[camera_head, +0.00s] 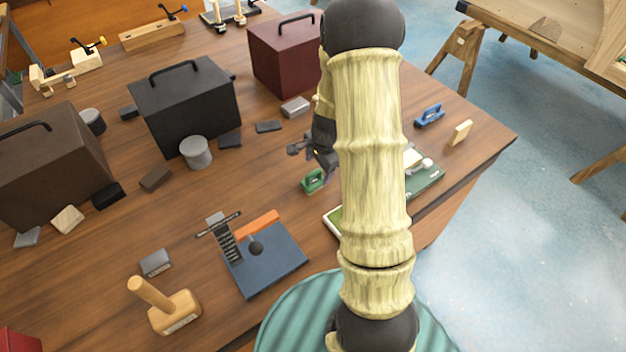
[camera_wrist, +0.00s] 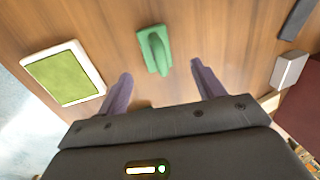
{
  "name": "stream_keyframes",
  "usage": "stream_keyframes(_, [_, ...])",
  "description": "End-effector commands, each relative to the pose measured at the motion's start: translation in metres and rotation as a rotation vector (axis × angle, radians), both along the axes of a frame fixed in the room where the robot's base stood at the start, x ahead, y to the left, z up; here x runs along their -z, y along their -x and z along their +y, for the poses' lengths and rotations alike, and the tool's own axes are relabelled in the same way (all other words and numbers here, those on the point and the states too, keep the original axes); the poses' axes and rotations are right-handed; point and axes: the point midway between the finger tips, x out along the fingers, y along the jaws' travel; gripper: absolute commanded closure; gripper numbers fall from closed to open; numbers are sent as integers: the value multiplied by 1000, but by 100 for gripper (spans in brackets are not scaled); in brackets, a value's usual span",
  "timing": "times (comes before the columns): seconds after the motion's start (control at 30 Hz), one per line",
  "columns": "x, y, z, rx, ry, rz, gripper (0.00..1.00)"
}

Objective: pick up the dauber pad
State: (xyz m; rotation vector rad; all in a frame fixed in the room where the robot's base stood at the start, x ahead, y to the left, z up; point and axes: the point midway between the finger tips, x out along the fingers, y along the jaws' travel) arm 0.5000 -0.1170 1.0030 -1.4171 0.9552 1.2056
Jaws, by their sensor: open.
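A small green handled pad (camera_head: 313,181), which looks like the dauber pad, lies on the wooden table beside my arm. In the wrist view the green handled pad (camera_wrist: 154,52) lies ahead of and between my two fingertips, with its raised grip facing up. My gripper (camera_wrist: 161,72) is open, with bare table visible between its fingers and nothing held. In the head view my gripper (camera_head: 314,155) is above the table near the pad, partly hidden by my arm. A flat green pad in a white frame (camera_wrist: 63,73) lies left of the fingers in the wrist view.
A blue handled pad (camera_head: 429,116) and a pale wooden block (camera_head: 460,132) lie near the right table edge. Black (camera_head: 187,105) and dark red (camera_head: 286,57) boxes stand behind. A blue board (camera_head: 268,262) and mallet (camera_head: 162,305) are in front.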

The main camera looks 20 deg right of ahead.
Motion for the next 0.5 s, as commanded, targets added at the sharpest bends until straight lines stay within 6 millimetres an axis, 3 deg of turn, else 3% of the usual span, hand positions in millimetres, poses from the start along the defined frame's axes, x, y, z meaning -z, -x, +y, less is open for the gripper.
stream_keyframes(0.13, [10,-2,1,0,0,0,32])
stream_keyframes(0.5, [12,-3,3,-4,-1,1,32])
